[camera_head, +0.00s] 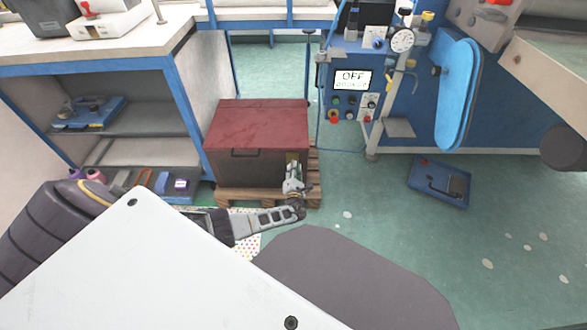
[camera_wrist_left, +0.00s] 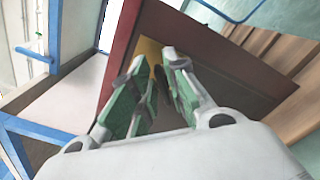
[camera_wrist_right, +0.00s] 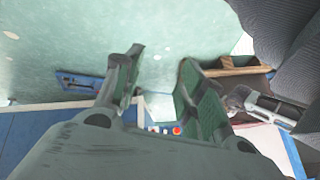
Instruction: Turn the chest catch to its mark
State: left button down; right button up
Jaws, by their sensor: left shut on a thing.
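The chest (camera_head: 257,125) has a dark red lid and a dark front with a handle. It stands on a wooden pallet. My left gripper (camera_head: 297,184) is at the right end of the chest's front. In the left wrist view its fingers (camera_wrist_left: 160,62) are shut on a small dark piece, the catch (camera_wrist_left: 158,82), before a yellow plate (camera_wrist_left: 149,47) on the chest. The fingers hide most of the catch, and I cannot make out its mark. My right gripper (camera_wrist_right: 160,60) shows only in its wrist view, open and empty, away from the chest.
A blue-framed shelf unit (camera_head: 185,110) stands close to the chest's left. A blue machine with an "OFF" screen (camera_head: 352,80) is at the back right. A blue tray (camera_head: 438,183) lies on the green floor. Floor to the right is mostly clear.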

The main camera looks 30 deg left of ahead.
pick_arm(q)
jog(key=m, duration=0.5)
jog(key=f+m+p, duration=0.1)
jog(key=m, duration=0.2)
jog(key=shift+d, duration=0.2)
pick_arm(e)
jog(key=r, duration=0.2)
jog(key=shift+s+d+r+g, duration=0.15)
jog(key=shift+d+r+g, duration=0.15)
jog(key=shift+d+g, duration=0.1)
pick_arm(q)
jog(key=shift+m, duration=0.3)
pick_arm(e)
jog(key=shift+a+r, duration=0.15)
jog(key=shift+r, duration=0.05)
pick_arm(q)
jog(key=c, duration=1.7)
grip_release()
jog(key=shift+c, duration=0.2)
jog(key=shift+o, duration=0.7)
pick_arm(e)
jog(key=shift+f, duration=0.25)
jog(key=shift+r, duration=0.1)
pick_arm(q)
jog(key=shift+s, duration=0.1)
